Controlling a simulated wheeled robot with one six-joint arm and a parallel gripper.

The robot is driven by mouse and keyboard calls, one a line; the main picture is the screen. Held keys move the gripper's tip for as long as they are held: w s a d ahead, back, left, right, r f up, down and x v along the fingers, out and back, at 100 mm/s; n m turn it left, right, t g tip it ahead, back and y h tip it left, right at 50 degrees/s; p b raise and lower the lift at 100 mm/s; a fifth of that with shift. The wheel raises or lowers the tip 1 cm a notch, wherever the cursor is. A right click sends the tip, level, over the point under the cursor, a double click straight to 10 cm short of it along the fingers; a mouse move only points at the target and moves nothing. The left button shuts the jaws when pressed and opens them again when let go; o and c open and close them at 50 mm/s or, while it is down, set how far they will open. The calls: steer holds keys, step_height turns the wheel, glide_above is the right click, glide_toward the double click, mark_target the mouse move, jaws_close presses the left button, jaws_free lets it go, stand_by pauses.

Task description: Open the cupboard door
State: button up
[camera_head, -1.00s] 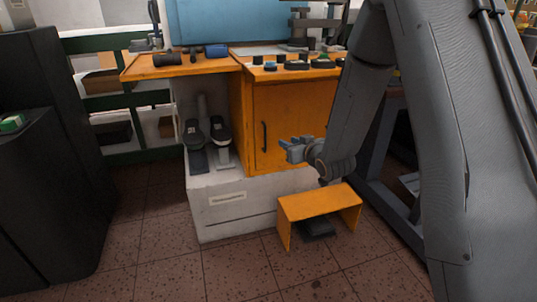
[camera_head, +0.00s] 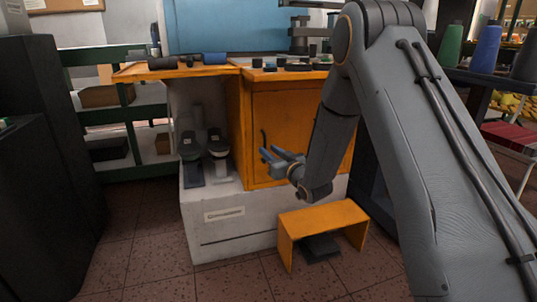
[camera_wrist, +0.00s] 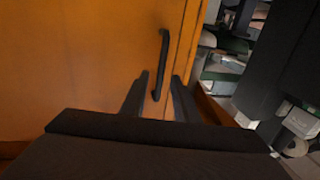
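The orange cupboard door (camera_head: 295,120) is shut on the front of the workbench unit. Its dark vertical bar handle (camera_head: 264,138) is near the door's left edge in the head view. My gripper (camera_head: 267,154) is in front of the door at the handle's lower end. In the wrist view, the handle (camera_wrist: 163,60) runs down between the two dark fingers of my gripper (camera_wrist: 159,78), with gaps on both sides. The gripper is open. I cannot tell how far the fingertips reach past the bar. The orange door surface (camera_wrist: 85,60) fills the left of that view.
An orange step stool (camera_head: 322,220) stands on the floor below the door. Open shelves left of the door hold shoe-shaped machine parts (camera_head: 217,150). A dark cabinet (camera_head: 45,150) stands at the left.

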steer(key=shift+w+a, duration=0.3)
steer(key=shift+w, duration=0.2)
jaws_close()
steer(key=shift+s, duration=0.1)
